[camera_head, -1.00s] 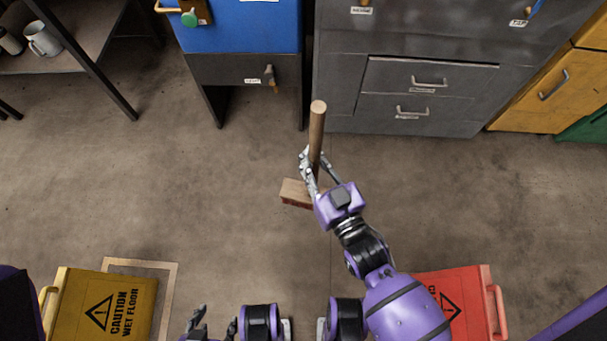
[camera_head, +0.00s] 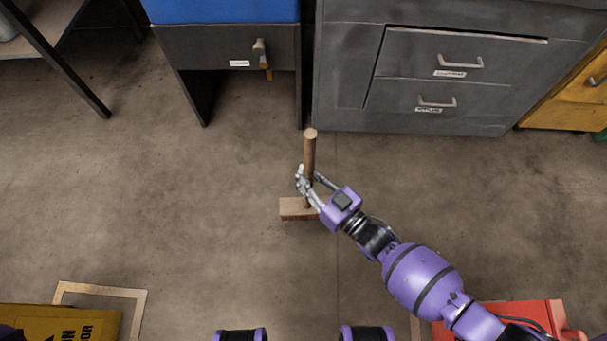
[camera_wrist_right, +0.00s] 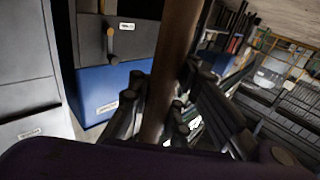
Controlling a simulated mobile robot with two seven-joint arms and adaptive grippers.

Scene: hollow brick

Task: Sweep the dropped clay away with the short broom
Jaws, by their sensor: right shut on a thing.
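The short broom stands upright on the floor in the middle of the head view, its round wooden handle (camera_head: 310,155) pointing up and its flat wooden head (camera_head: 294,208) low down. The bristles are mostly hidden under the head, so I cannot tell whether they touch the floor. My right gripper (camera_head: 308,181) is shut around the lower part of the handle, just above the head. The right wrist view shows the handle (camera_wrist_right: 176,55) between the fingers (camera_wrist_right: 155,112). I cannot make out any dropped clay. My left gripper is not in view.
A grey drawer cabinet (camera_head: 345,80) and a blue-topped desk (camera_head: 225,12) stand beyond the broom. A yellow caution board (camera_head: 45,325) and a tan square outline (camera_head: 138,310) lie at lower left. A red board (camera_head: 530,315) is at lower right. Floor around the broom is bare.

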